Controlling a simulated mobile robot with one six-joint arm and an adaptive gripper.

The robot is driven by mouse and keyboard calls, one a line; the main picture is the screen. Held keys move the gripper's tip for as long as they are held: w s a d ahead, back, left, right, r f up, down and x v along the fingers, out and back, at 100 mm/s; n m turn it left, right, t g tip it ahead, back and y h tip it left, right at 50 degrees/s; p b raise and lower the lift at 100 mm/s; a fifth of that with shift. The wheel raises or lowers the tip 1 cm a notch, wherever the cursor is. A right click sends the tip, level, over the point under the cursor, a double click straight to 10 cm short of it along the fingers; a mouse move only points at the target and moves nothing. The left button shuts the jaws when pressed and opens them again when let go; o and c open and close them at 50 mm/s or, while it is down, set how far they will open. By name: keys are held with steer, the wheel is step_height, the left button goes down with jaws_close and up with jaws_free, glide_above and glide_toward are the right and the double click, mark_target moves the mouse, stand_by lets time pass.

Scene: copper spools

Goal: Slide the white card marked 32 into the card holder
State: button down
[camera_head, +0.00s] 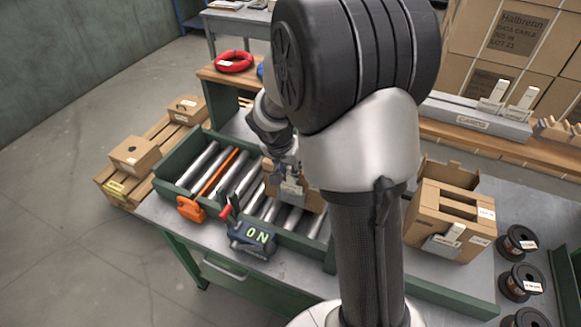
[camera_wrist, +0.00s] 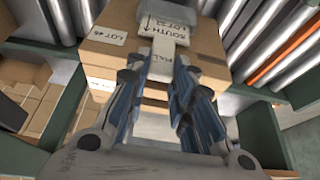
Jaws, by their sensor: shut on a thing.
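The white card (camera_wrist: 165,22) in the wrist view reads "LOT 32", "SOUTH" and "PULL", with an arrow. My gripper (camera_wrist: 160,82) is shut on its narrow tab. The card lies against the face of a cardboard box (camera_wrist: 105,55). In the head view, my gripper (camera_head: 288,172) is at this box (camera_head: 312,199) on the rollers, with a pale card or holder piece (camera_head: 291,188) at its front. I cannot tell how far the card sits in a holder, as the card and fingers cover that area.
An open carton (camera_head: 425,205) with a grey holder (camera_head: 440,246) stands right of my arm. A grey block marked "CARDS" (camera_head: 470,124) holds white cards (camera_head: 527,97). Spools (camera_head: 517,243) stand far right.

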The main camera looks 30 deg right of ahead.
steer(key=shift+r+p, duration=1.75)
steer(key=shift+r, duration=1.35)
